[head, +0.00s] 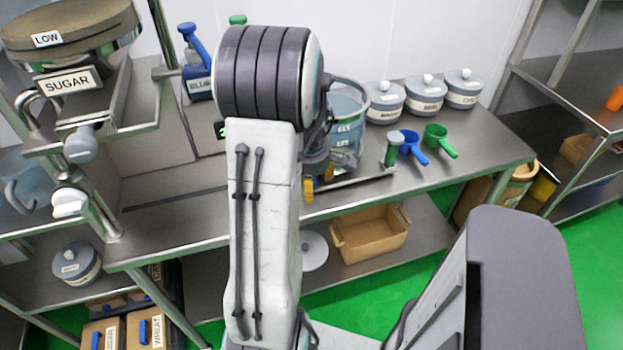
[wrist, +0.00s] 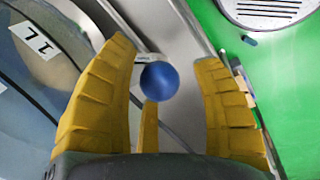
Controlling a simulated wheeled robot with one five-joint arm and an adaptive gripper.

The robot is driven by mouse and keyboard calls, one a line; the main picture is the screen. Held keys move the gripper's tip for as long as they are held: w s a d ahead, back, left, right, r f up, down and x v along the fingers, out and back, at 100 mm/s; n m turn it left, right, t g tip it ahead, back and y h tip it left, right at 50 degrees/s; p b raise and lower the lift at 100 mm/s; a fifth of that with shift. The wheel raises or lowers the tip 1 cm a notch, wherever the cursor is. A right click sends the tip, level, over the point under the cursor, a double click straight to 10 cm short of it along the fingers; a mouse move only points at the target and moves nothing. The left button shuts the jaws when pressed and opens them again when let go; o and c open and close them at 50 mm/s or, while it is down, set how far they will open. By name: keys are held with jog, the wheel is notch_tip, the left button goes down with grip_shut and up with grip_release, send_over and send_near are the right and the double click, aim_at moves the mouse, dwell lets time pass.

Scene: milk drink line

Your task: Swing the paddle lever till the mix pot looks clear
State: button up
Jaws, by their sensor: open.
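The mix pot (head: 348,108), a clear bluish vessel with white level labels, stands on the steel bench just right of my arm and is partly hidden by it. Its wall with a "1L" mark (wrist: 38,42) fills the left of the wrist view. A blue ball knob (wrist: 159,82), seemingly the paddle lever's end, sits between my yellow fingers in the wrist view. My gripper (wrist: 165,55) is open around the knob, with gaps on both sides. In the head view only a bit of my gripper (head: 309,188) shows. The paddle and how clear the mix is cannot be made out.
Lidded grey pots (head: 426,92) line the back of the bench. A blue scoop (head: 410,146) and a green scoop (head: 436,138) lie right of the mix pot. The sugar hopper (head: 70,80) stands at left. A tan crate (head: 370,236) sits on the lower shelf.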

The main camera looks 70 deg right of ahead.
dwell(0.3)
grip_shut()
dwell(0.5)
